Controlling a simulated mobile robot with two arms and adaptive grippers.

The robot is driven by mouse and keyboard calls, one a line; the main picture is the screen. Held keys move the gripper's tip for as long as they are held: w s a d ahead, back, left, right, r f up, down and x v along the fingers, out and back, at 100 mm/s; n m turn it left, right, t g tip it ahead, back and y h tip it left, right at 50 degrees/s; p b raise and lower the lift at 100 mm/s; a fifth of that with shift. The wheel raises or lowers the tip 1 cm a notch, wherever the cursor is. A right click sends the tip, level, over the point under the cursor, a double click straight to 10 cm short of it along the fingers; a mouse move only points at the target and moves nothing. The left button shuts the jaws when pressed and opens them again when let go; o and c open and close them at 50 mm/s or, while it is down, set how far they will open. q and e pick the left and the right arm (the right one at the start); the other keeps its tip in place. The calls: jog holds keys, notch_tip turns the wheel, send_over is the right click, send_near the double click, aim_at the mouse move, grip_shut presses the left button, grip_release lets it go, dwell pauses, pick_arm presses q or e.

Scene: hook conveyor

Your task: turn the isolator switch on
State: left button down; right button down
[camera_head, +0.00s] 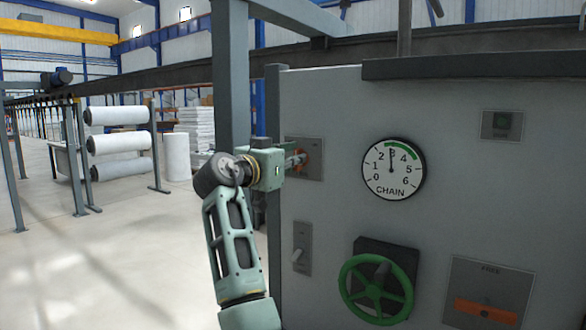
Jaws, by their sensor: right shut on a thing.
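The grey control panel (340,95) fills the right half of the view. A small orange rotary knob, apparently the isolator switch, sits on a grey plate (315,170) at the panel's upper left. My right gripper (300,160) reaches it from the left and is shut on the knob. The fingers hide most of the knob, so its exact angle cannot be told. My left gripper is not in view.
A grey post (230,80) stands behind my right arm. Open floor lies left.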

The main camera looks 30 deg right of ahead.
jog(key=shift+s+d+m+b, duration=0.1)
jog(key=shift+m+b, duration=0.65)
jog(key=shift+m, duration=1.4)
jog(key=shift+s+m+b, duration=0.1)
jog(key=shift+m+b, duration=0.6)
jog(key=shift+m, duration=1.45)
jog(key=c, duration=1.8)
grip_release()
jog(key=shift+o, duration=0.2)
jog(key=v, duration=1.2)
